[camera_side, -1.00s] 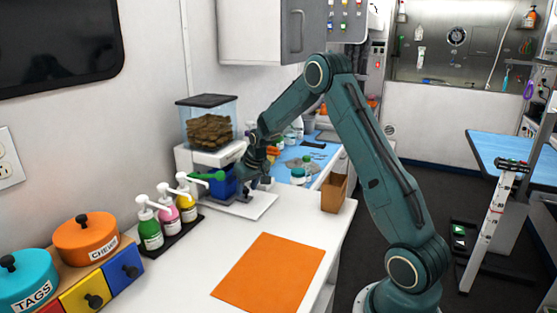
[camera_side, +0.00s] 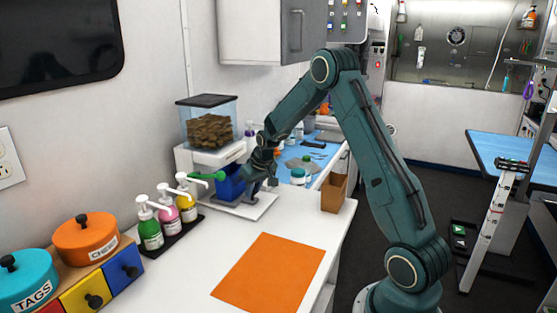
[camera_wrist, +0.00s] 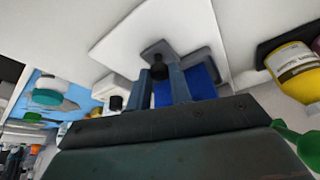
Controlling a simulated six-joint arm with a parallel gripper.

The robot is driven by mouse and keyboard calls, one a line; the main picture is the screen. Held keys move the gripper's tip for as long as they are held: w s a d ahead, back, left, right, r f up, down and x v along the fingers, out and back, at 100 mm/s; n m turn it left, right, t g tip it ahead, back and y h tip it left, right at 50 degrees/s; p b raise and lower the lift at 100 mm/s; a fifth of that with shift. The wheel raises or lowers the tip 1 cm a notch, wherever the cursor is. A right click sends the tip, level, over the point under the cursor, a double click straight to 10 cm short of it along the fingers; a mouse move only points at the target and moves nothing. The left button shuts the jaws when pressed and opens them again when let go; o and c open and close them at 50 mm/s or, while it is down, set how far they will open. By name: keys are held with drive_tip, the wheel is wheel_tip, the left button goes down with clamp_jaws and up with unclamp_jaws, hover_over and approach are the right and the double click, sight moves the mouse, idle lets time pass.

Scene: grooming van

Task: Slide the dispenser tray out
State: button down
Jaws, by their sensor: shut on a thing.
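The dispenser (camera_side: 207,158) stands against the wall, with a clear bin of brown pieces on a white body. Its grey tray (camera_side: 240,196) sticks out at the front above a white slab (camera_side: 262,207), with a blue container (camera_side: 230,186) on it. My gripper (camera_side: 258,187) is at the tray's front end and partly hides it. In the wrist view, my gripper (camera_wrist: 160,70) is shut on the black knob (camera_wrist: 160,68) of the grey tray (camera_wrist: 188,62). The blue container (camera_wrist: 201,82) is behind the right finger.
Pump bottles (camera_side: 166,205) stand left of the dispenser. A brown open box (camera_side: 334,193) is to the right. An orange mat (camera_side: 268,272) lies on clear white counter in front. A blue mat (camera_side: 318,150) with jars and tools is behind my gripper.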

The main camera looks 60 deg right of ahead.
drive_tip(key=s, duration=1)
drive_tip(key=shift+s, duration=0.4)
drive_tip(key=c, duration=1.3)
unclamp_jaws()
drive_tip(key=shift+o, duration=0.2)
drive_tip(key=shift+r, duration=0.15)
drive_tip(key=v, duration=1.3)
drive_tip(key=shift+s+r, duration=0.2)
drive_tip(key=shift+a, duration=0.15)
